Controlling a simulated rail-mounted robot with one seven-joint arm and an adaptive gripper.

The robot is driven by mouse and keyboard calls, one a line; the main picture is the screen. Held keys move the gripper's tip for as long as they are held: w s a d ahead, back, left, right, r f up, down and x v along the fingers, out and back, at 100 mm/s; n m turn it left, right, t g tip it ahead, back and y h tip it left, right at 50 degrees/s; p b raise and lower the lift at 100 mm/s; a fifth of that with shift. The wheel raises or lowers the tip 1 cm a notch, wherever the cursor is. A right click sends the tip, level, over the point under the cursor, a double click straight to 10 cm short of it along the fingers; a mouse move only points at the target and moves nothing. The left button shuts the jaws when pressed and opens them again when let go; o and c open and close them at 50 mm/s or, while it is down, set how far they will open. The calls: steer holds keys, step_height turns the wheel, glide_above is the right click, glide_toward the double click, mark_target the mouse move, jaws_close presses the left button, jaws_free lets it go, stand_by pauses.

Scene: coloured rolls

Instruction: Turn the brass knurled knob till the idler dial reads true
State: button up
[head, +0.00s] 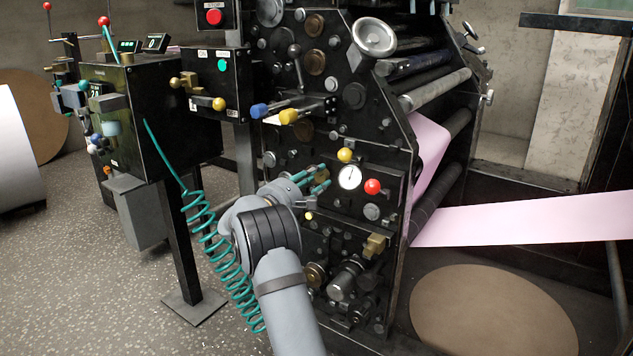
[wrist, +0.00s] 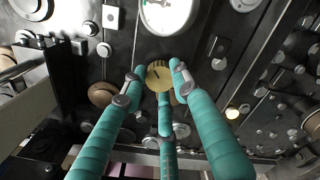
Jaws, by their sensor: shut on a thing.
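The brass knurled knob (wrist: 158,77) is round, with a dark index line on its face, in the upper middle of the wrist view. My gripper (wrist: 160,84) has three teal fingers shut around the knob, with the tips at its rim. In the head view my gripper (head: 318,180) reaches the black machine panel, and its fingers mostly hide the knob. The white round idler dial (head: 349,177) is just right of my fingers. In the wrist view the dial (wrist: 168,14) is cut off by the top edge, and its reading is too small to tell.
A yellow ball knob (head: 345,155) and a red one (head: 372,187) stick out near the dial. Yellow and blue handles (head: 288,116) jut out above my gripper. A coiled teal hose (head: 205,235) hangs left of my arm. A pink web (head: 530,217) runs out to the right.

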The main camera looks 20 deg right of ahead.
steer(key=o, duration=1.1)
steer(key=shift+o, duration=0.2)
steer(key=v, duration=1.2)
steer(key=shift+w, duration=0.1)
steer(key=x, duration=1.1)
steer(key=shift+d, duration=0.3)
steer(key=shift+w+d+r+p, duration=0.2)
steer(key=shift+p, duration=0.15)
steer(key=shift+f+n+p, duration=0.1)
steer(key=shift+n+p, duration=0.45)
steer(key=shift+n, duration=0.05)
